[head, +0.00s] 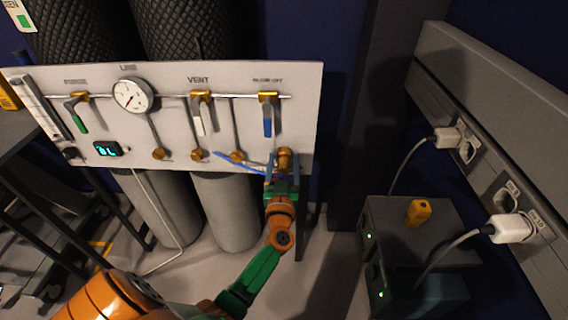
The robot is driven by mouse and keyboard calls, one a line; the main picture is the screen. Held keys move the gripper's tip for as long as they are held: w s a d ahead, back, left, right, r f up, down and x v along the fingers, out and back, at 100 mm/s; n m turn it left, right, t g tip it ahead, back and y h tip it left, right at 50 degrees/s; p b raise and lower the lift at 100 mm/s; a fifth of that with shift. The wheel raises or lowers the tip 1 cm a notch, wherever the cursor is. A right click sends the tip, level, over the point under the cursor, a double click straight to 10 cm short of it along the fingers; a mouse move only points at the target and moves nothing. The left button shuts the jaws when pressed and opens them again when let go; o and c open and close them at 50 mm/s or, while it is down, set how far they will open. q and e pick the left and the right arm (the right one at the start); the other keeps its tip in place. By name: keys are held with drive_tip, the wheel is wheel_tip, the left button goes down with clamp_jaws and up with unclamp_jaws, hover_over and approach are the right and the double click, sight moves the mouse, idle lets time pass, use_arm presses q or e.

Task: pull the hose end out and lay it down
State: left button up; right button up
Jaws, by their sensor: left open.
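My left gripper (283,172) is open at the lower right corner of the white panel (180,120), its arm reaching up from the lower left. A brass fitting (284,155) shows just beyond the fingers. My right gripper is out of view.
The panel carries a gauge (133,95) and valves with green (79,116), white (199,118) and blue (267,121) handles. Grey cylinders (226,212) stand below. Dark boxes (420,245) with a yellow object (419,211) stand right. Some pale floor (322,270) is clear between.

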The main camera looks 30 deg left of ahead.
sight(283, 173)
use_arm(q)
drive_tip(key=shift+p, duration=0.35)
idle(0.5)
clamp_jaws()
drive_tip(key=o, duration=0.5)
unclamp_jaws()
drive_tip(key=shift+p+v, duration=0.55)
drive_tip(key=shift+v, duration=3.05)
